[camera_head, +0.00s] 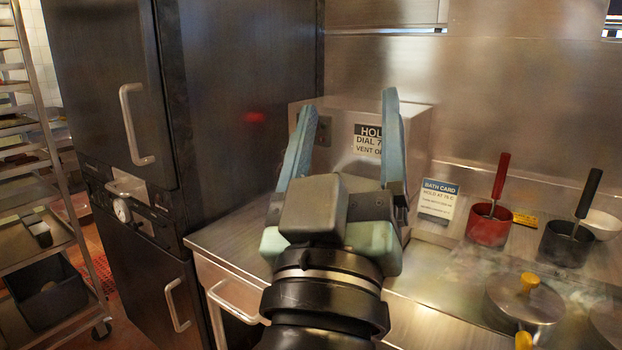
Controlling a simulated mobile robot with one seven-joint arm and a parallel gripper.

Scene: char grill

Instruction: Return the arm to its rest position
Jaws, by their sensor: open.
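My gripper (347,118) is in the middle of the head view, its two blue-grey fingers pointing up and spread wide apart. Nothing shows between the fingers except the metal box behind them. My black wrist and forearm run down to the bottom edge of the picture. The gripper is in front of the steel counter (231,238) and overlaps the box in the picture. The exact gap to the box cannot be told.
A metal box (420,130) with a sign stands on the counter. To its right are a bath card (438,201), a red pot (489,225), a black pot (566,245) and a lidded pan (523,302). A dark cabinet (235,60) and a tray rack (60,160) stand left.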

